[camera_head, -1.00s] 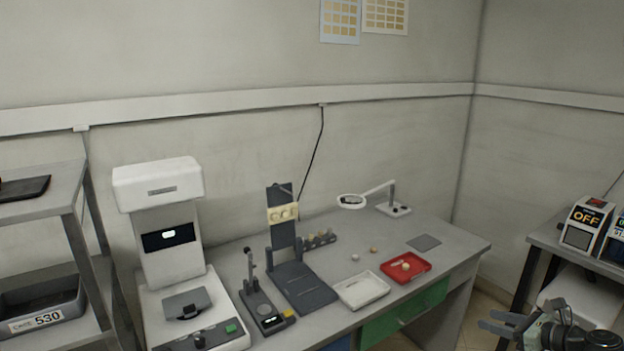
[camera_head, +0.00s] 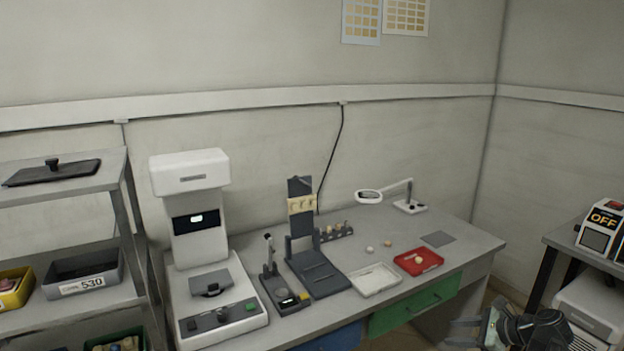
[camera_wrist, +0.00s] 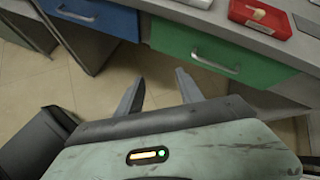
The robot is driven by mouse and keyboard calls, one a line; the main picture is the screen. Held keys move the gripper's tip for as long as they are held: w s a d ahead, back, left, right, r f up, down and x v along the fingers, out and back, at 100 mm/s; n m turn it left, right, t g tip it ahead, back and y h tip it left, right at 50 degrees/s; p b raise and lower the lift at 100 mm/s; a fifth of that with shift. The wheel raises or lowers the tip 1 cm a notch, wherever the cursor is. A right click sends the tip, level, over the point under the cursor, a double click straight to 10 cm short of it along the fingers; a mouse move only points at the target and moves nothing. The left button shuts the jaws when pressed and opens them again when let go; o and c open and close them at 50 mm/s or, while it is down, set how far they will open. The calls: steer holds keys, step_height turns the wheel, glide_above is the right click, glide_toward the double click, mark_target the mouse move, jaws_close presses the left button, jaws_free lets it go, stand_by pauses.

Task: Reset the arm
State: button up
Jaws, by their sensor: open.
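My gripper (camera_head: 462,334) is at the lower right of the head view, low in front of the desk's right part, with the arm folded behind it. In the wrist view my gripper (camera_wrist: 158,92) has its two fingers spread apart and nothing between them. Beyond the fingers are the tiled floor and the desk's blue drawer (camera_wrist: 92,14) and green drawer (camera_wrist: 220,54). The fingers look apart from the desk.
The grey desk (camera_head: 462,243) carries a white machine (camera_head: 196,235), a dark stand (camera_head: 318,275), a white tray (camera_head: 376,279), a red tray (camera_head: 418,262) and a magnifier lamp (camera_head: 369,197). A shelf rack (camera_head: 75,190) stands left; another table (camera_head: 560,237) stands right.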

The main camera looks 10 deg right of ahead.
steer(key=w+a+f+n+g+h, duration=0.2)
steer(key=a+f+n+g, duration=0.1)
steer(key=a+n, duration=0.75)
steer(key=w+a+f+n+g+h, duration=0.1)
steer(key=w+a+f+n+g, duration=0.15)
steer(key=a+n, duration=0.8)
steer(key=w+a+f+n+g+h, duration=0.15)
steer(key=a+f+n+g, duration=0.3)
steer(key=a, duration=1.15)
step_height(320, 180, up, 14)
steer(key=p, duration=1.3)
steer(key=shift+s+a+t+h, duration=0.2)
steer(key=shift+s+t+h, duration=0.1)
steer(key=shift+t+h, duration=0.1)
